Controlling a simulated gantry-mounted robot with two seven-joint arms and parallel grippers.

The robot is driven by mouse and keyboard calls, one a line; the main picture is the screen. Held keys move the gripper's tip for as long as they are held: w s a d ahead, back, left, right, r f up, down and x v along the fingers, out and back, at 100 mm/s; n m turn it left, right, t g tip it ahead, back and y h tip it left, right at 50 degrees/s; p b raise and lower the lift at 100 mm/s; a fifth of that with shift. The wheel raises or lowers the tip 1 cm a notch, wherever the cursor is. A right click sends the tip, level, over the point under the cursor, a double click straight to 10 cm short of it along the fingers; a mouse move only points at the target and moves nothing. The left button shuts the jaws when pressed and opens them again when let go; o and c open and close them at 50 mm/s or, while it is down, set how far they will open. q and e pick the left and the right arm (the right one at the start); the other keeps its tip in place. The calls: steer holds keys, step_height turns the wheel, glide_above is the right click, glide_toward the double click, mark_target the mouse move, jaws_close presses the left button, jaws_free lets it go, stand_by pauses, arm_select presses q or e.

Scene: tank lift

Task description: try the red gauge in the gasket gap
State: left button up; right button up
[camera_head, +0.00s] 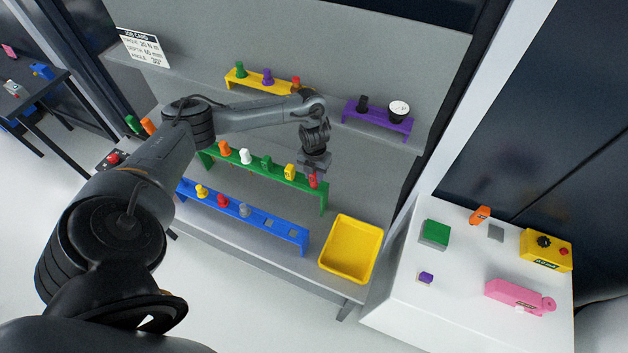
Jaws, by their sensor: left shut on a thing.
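My left gripper (313,169) reaches from the left to the right end of the green rack (323,198). It is shut on the small red gauge (312,181), whose lower part shows just below the fingers. The red gauge is at the rack's last place; I cannot tell whether it still rests in the rack or is lifted. On the white table at the right, a green block (436,232) sits on a grey base. The gasket gap is too small to make out. My right gripper is not in view.
A blue rack (250,222) with several pieces and a yellow tray (351,248) stand below the green rack. A yellow rack and a purple rack (378,120) are on the upper shelf. A yellow box (546,249) and a pink tool (515,296) lie on the white table (455,315).

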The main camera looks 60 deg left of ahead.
arm_select(q)
steer(key=shift+r+p, duration=1.9)
steer(key=shift+r, duration=0.65)
